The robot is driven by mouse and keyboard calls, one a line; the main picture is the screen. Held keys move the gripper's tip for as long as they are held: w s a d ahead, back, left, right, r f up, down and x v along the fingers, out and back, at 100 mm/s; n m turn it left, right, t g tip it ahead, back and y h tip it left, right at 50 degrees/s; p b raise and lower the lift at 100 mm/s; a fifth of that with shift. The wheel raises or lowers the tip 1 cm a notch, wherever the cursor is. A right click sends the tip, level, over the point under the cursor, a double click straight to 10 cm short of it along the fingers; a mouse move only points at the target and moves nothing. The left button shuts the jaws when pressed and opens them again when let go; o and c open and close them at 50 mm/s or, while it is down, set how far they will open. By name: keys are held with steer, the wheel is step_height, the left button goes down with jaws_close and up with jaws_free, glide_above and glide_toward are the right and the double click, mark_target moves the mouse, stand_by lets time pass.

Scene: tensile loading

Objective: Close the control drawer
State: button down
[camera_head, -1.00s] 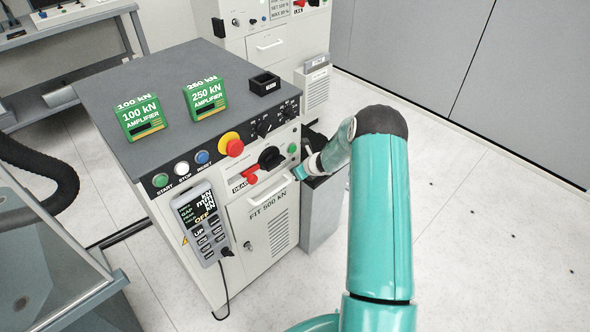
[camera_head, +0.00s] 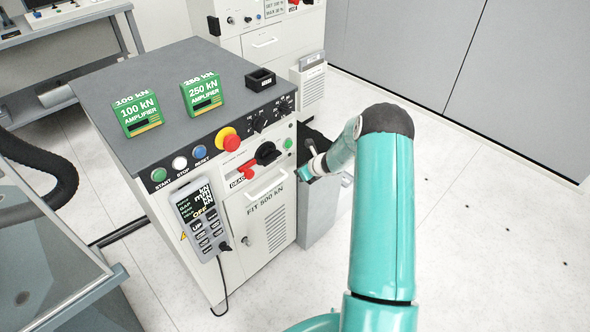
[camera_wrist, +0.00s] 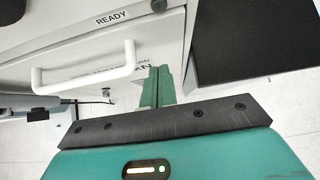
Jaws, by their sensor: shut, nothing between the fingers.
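The control drawer has a pale front with a white bar handle (camera_head: 266,187), set in the white console below the red lever (camera_head: 249,173). The handle (camera_wrist: 85,70) also shows in the wrist view, below a READY label (camera_wrist: 111,18). I cannot tell how far the drawer stands out. My gripper (camera_head: 303,173) is at the console's right front corner, right of the handle. In the wrist view my gripper's green fingers (camera_wrist: 158,87) are shut and empty, just right of the handle. I cannot tell whether they touch the drawer front.
A grey box (camera_head: 318,218) stands close against the console's right side. A control pendant (camera_head: 203,220) hangs on the console front at left, with a cable below. Two green amplifier blocks (camera_head: 137,112) (camera_head: 201,93) and a small black tray (camera_head: 260,79) sit on top. Floor at right is clear.

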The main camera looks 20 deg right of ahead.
steer(key=v, duration=1)
steer(key=s+a+r+n+g+y, duration=0.1)
steer(key=s+a+r+n, duration=0.3)
steer(key=a+r+n, duration=0.6)
steer(key=s+a+r+n+g, duration=0.1)
steer(key=s+a+r+n, duration=0.5)
steer(key=r, duration=0.6)
steer(key=s+a+r+n+h, duration=0.2)
steer(key=s+r+n, duration=0.3)
steer(key=s+n, duration=0.3)
steer(key=s+a+r+n+h, duration=0.2)
steer(key=s+a+r+n, duration=0.2)
steer(key=s+n, duration=0.4)
steer(key=shift+s+a+r+g, duration=0.2)
steer(key=shift+s+r+g, duration=0.2)
steer(key=shift+s, duration=3.3)
